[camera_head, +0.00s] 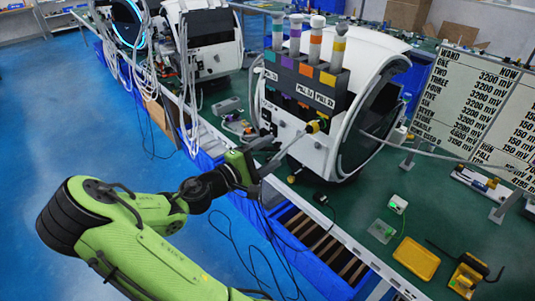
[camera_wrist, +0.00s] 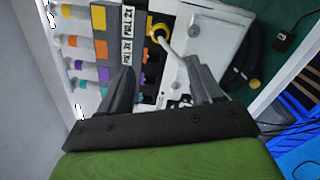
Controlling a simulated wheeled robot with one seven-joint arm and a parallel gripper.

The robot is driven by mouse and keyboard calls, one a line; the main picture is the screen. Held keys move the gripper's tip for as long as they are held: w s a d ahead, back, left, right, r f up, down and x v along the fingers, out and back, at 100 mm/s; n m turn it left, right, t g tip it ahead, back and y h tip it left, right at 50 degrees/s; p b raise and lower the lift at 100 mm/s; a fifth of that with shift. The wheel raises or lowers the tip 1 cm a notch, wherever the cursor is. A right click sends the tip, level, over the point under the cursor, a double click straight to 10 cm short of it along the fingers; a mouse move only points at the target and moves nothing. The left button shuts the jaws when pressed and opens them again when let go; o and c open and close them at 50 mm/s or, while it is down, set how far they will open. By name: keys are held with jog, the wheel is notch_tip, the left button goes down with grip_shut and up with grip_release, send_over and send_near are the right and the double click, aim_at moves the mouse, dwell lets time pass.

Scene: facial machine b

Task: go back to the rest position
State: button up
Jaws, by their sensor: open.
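My gripper (camera_head: 262,163) is at the end of the green arm, in front of the white facial machine (camera_head: 310,150). In the wrist view my gripper (camera_wrist: 160,95) shows two dark fingers spread apart, with nothing clearly held between them. A yellow-and-black connector (camera_head: 318,125) with a white cable is on the machine's face; it also shows in the wrist view (camera_wrist: 160,32), beyond the fingers. In the head view the fingertips lie close to the cable; I cannot tell whether they touch.
Several coloured-band bottles (camera_head: 315,40) stand in a dark holder (camera_head: 305,80) on the machine. A yellow tray (camera_head: 416,260) and a yellow tool (camera_head: 467,275) lie on the green bench. A voltage board (camera_head: 480,100) stands at right. Loose black cables hang below the bench. Blue floor at left is clear.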

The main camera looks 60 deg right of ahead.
dwell(0.5)
jog(key=w+a+f+m+t+y, duration=0.4)
jog(key=a+f+t+y, duration=0.3)
jog(key=a+y, duration=0.4)
jog(key=w+a+r+n+t+y, duration=0.1)
jog(key=a+r+n+t+y, duration=0.25)
jog(key=a, duration=1.25)
jog(key=s+a+r+t+y, duration=0.1)
jog(key=s+a+r, duration=0.1)
jog(key=a+r, duration=0.1)
jog(key=s+a+r+n+t+y, duration=0.1)
jog(key=s+a+r, duration=0.2)
jog(key=a, duration=0.3)
jog(key=shift+s+a+r, duration=0.15)
jog(key=shift+s, duration=0.05)
